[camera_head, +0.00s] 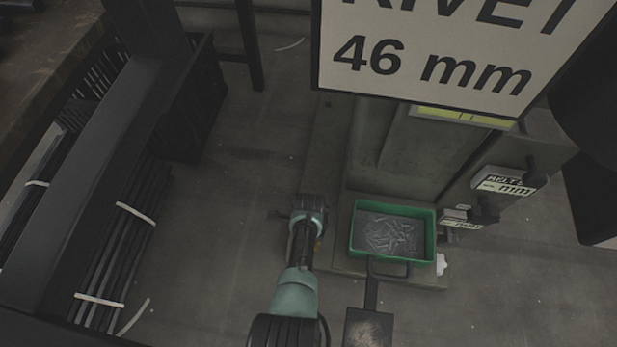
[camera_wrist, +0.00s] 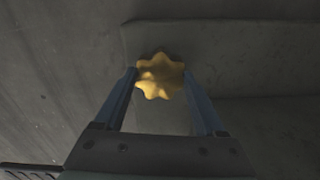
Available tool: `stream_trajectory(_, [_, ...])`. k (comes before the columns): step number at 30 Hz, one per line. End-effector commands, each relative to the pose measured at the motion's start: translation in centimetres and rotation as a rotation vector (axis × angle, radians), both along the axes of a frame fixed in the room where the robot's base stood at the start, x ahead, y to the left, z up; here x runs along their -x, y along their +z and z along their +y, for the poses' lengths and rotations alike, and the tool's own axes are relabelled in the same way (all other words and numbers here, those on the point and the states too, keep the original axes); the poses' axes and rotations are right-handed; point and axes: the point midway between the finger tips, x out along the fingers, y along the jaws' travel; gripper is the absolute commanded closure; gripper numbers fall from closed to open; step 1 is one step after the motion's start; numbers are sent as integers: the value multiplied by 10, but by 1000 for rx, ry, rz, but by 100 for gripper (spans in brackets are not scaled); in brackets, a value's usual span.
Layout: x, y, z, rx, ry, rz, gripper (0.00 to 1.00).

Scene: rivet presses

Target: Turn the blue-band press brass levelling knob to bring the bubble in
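The brass levelling knob (camera_wrist: 160,76) is a lobed, star-shaped yellow knob in the wrist view, low beside the base of the press (camera_head: 330,160). My gripper (camera_wrist: 160,72) has one finger at each side of it, the tips close to its left and right edges. I cannot tell whether both fingers press on it. No blue band shows.
A green tray (camera_head: 354,240) of rivets is at the press front, with a pedal (camera_head: 368,328) below. A white knob (camera_head: 441,265) is at the base's right. A "RIVET 46 mm" sign (camera_head: 450,88) hangs above. A dark rack (camera_head: 75,180) stands left; floor between is clear.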

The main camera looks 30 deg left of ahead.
Motion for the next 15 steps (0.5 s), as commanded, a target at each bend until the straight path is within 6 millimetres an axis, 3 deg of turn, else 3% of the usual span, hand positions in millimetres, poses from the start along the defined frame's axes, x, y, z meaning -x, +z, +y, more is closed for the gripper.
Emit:
stream_trajectory(1, [0,0,0,0,1,0,20])
stream_trajectory(5, [0,0,0,0,1,0,0])
stream_trajectory(15, [0,7,0,0,1,0,0])
